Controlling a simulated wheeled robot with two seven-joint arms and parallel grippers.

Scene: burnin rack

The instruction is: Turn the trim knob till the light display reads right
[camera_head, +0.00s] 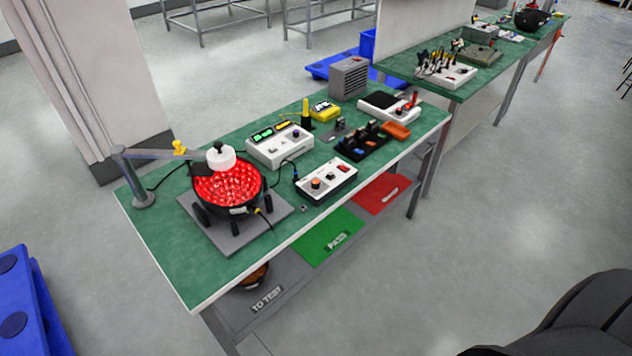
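Which knob is the trim knob is not certain from here. Behind it, a white instrument (279,146) has lit green displays (270,133) and a dark knob (295,134). Its digits are too small to read. A round lamp (228,186) glows red on a grey plate, under a white sensor head (221,157) on an arm. Neither of my grippers is in view.
The green bench (180,262) also holds a black tool rack (362,141), a yellow meter (325,110) and a grey vented box (349,77). Green (325,238) and red (382,194) areas lie on the lower shelf. The bench's front left is bare; open floor lies in front.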

